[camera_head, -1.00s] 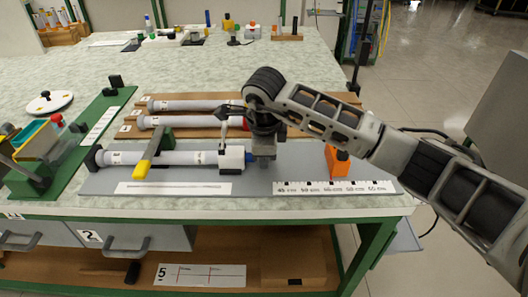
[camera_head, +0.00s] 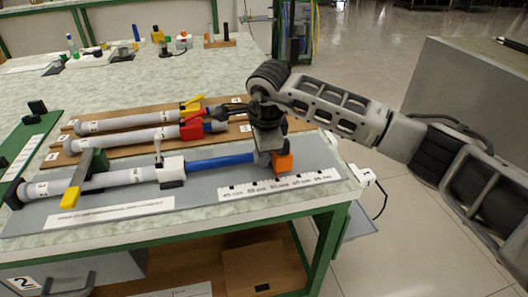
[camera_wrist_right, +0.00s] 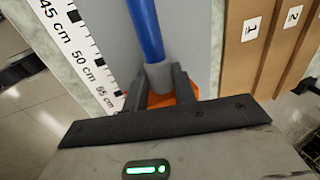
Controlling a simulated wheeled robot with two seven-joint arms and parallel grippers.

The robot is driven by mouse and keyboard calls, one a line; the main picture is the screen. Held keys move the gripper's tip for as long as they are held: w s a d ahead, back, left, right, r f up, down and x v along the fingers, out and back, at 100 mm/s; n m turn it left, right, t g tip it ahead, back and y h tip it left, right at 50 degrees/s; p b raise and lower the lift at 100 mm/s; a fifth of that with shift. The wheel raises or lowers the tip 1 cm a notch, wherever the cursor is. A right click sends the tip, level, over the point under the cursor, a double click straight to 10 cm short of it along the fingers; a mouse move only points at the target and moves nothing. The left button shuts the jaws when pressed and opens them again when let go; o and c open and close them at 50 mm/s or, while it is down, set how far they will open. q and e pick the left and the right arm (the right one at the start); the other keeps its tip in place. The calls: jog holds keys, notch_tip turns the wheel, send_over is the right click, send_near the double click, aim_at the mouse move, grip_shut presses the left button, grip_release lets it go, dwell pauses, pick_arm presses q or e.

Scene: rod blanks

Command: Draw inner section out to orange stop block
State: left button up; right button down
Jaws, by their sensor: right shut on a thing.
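The blue inner section (camera_head: 220,161) extends from the white collar (camera_head: 171,171) of the grey outer tube (camera_head: 112,179) on the grey board. My right gripper (camera_head: 263,158) is shut on its grey end, which shows between the fingers in the wrist view (camera_wrist_right: 158,76). The orange stop block (camera_head: 284,162) stands right beside the gripper; in the wrist view its orange (camera_wrist_right: 184,94) shows behind the fingers. I cannot tell whether the grey end touches the block. My left gripper is not in view.
A printed centimetre scale (camera_head: 278,184) lies along the board's front. A yellow-and-green clamp (camera_head: 84,178) crosses the outer tube. Behind, two more tubes with yellow and red collars (camera_head: 192,128) lie on a brown board. The table's right edge is close.

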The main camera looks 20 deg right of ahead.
jog(key=c, duration=1.1)
grip_release()
jog(key=v, duration=1.6)
jog(key=shift+d+p, duration=0.15)
jog(key=shift+p, duration=0.25)
